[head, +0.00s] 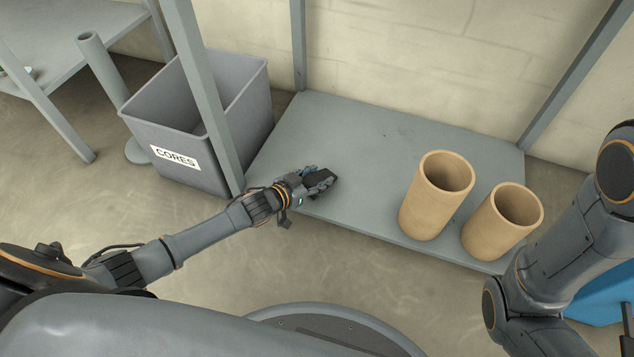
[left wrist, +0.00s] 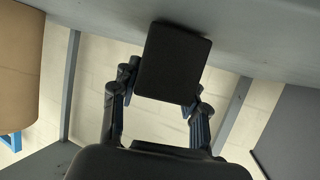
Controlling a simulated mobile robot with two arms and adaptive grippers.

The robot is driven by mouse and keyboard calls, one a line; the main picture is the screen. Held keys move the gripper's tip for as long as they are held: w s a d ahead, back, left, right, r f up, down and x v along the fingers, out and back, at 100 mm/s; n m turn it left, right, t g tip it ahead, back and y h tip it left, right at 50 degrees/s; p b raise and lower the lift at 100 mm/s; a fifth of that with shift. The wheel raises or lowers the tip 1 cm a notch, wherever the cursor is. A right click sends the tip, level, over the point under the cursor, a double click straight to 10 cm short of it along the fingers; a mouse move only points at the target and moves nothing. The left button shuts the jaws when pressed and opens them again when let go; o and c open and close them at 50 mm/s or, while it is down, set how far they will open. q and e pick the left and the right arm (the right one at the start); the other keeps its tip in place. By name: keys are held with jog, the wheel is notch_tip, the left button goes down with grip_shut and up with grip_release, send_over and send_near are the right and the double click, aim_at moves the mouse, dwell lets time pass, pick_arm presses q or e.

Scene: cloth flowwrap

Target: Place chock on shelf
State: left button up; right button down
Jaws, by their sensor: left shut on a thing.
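The chock is a small black block (left wrist: 172,65) held between the fingers of my left gripper (left wrist: 160,92) in the left wrist view. In the head view my left gripper (head: 308,183) is over the front left part of the grey shelf (head: 350,130), shut on the black chock (head: 321,183). The chock is at or just above the shelf surface; I cannot tell whether it touches. My right arm shows at the right edge of the head view, but its gripper is out of view.
Two tan cardboard tubes (head: 432,200) (head: 500,225) stand upright on the shelf's right part. A grey bin labelled CORES (head: 200,165) stands left of the shelf, by a grey post (head: 205,90). The shelf's middle and back are clear.

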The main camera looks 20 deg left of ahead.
dwell(0.3)
pick_arm(q)
jog(key=shift+f, duration=0.2)
jog(key=o, duration=1.2)
